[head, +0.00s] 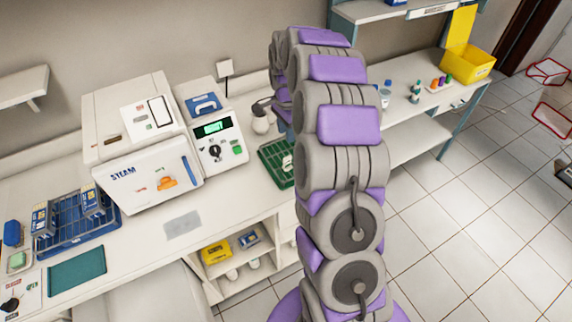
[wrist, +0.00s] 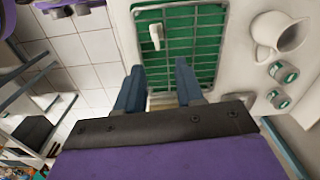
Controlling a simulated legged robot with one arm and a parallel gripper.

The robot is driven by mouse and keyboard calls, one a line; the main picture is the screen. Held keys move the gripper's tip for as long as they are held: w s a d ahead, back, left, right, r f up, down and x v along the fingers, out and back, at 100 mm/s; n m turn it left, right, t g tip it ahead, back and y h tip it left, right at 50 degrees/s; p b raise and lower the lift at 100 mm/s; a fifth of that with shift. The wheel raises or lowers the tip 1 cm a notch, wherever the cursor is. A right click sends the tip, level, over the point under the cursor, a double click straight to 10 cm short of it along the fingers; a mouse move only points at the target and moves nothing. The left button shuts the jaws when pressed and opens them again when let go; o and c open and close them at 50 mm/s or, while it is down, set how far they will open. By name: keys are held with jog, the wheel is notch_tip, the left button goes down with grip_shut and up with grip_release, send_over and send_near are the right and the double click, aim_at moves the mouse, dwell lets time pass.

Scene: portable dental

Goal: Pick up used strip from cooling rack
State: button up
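A green tray with a wire grid, which looks like the cooling rack, stands on the counter right of the steam machine (head: 272,152). It also shows in the wrist view (wrist: 205,52), beyond my fingertips. A small white piece, perhaps the used strip, lies on the grid near one edge (wrist: 156,36); it shows in the head view beside my arm (head: 287,162). My gripper (wrist: 159,78) is open and empty, its two blue-grey fingers apart near the rack's edge, with the white piece ahead of the gap.
A white jug (wrist: 280,35) and small green-topped jars (wrist: 280,85) stand right of the rack in the wrist view. The steam machine (head: 145,170) is left of it in the head view. A blue wire rack (head: 75,232) holds boxes at far left.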

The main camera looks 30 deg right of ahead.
send_over(287, 166)
jog(key=w, duration=0.1)
jog(key=f, duration=0.4)
jog(key=f+b, duration=0.1)
jog(key=f, duration=0.4)
jog(key=shift+d+f, duration=0.2)
jog(key=shift+f, duration=0.1)
jog(key=f, duration=0.5)
jog(key=shift+s+b, duration=0.25)
jog(key=shift+b, duration=0.15)
grip_shut()
